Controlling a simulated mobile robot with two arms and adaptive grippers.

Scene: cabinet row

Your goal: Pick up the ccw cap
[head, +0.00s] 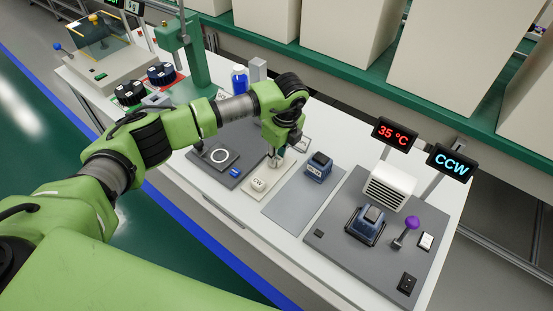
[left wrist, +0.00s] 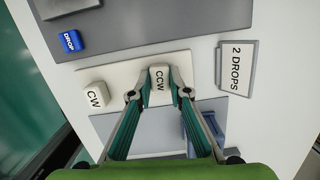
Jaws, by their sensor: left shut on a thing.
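The white ccw cap, lettered CCW (left wrist: 159,78), is between the two fingertips of my left gripper (left wrist: 160,84) in the left wrist view. The gripper is shut on it. The cap is over or on a pale plate (left wrist: 122,72); I cannot tell whether it is lifted clear. In the head view my left gripper (head: 276,160) points down at the far end of this plate and hides most of the cap. A similar white CW cap (left wrist: 95,97) sits on the plate to the left; it also shows in the head view (head: 258,184). My right gripper is not in view.
A "2 DROPS" sign (left wrist: 235,67) stands right of the gripper. A blue DROP button (left wrist: 71,41) is on the dark panel. A blue block (head: 319,166), a device with a purple-knobbed lever (head: 412,223), and displays reading 35 °C (head: 394,133) and CCW (head: 451,163) stand to the right.

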